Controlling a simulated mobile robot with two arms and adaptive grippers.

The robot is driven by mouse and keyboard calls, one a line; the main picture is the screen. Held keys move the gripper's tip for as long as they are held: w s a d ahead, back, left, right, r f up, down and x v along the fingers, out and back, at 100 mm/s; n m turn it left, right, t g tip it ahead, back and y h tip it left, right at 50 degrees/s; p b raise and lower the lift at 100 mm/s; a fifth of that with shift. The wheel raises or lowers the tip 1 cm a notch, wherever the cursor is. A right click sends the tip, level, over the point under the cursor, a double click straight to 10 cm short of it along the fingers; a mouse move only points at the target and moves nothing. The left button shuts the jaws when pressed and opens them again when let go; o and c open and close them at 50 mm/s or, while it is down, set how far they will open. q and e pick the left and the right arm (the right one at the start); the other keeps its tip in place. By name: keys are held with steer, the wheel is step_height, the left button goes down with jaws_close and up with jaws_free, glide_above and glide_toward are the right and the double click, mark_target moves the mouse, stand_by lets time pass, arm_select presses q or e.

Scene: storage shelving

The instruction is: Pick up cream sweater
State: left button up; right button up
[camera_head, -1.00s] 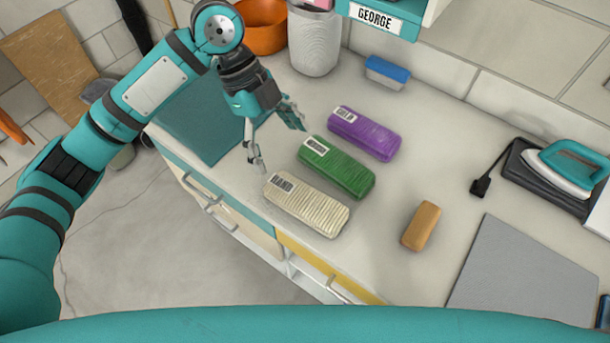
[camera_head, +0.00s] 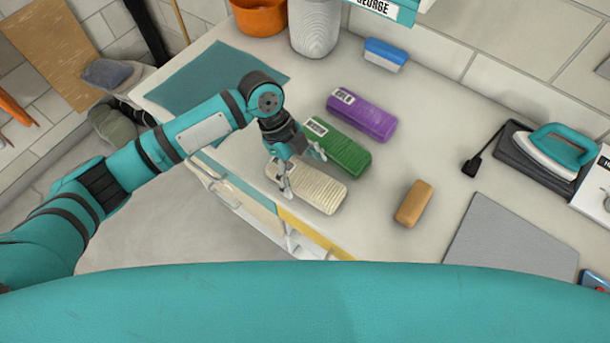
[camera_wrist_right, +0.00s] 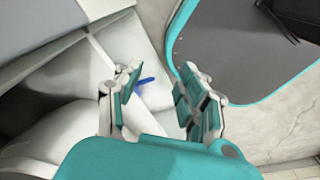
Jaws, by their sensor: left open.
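The cream sweater (camera_head: 322,191) is a folded, ribbed block with a label at its left end, lying on the counter near the front edge. My left gripper (camera_head: 305,171) is open over the sweater's left part, with one finger in front of its label end. The other finger is toward the green folded garment (camera_head: 348,152). I cannot tell whether the fingers touch the sweater. My right gripper shows only in the right wrist view (camera_wrist_right: 160,95), open and empty, with its fingers apart.
A purple folded garment (camera_head: 366,116) lies behind the green one. A tan block (camera_head: 414,204) lies to the right, beside a grey mat (camera_head: 510,240). An iron (camera_head: 560,150) stands at far right. A teal mat (camera_head: 215,80) lies at back left.

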arm_select(q)
steer(key=shift+x, duration=1.1)
steer(key=shift+f, duration=0.3)
steer(key=c, duration=1.5)
arm_select(e)
steer(key=shift+s+a+r, duration=0.15)
steer(key=shift+s+r, duration=0.3)
steer(key=shift+s, duration=0.2)
arm_select(q)
steer(key=shift+o, duration=0.2)
steer(key=shift+r, duration=0.1)
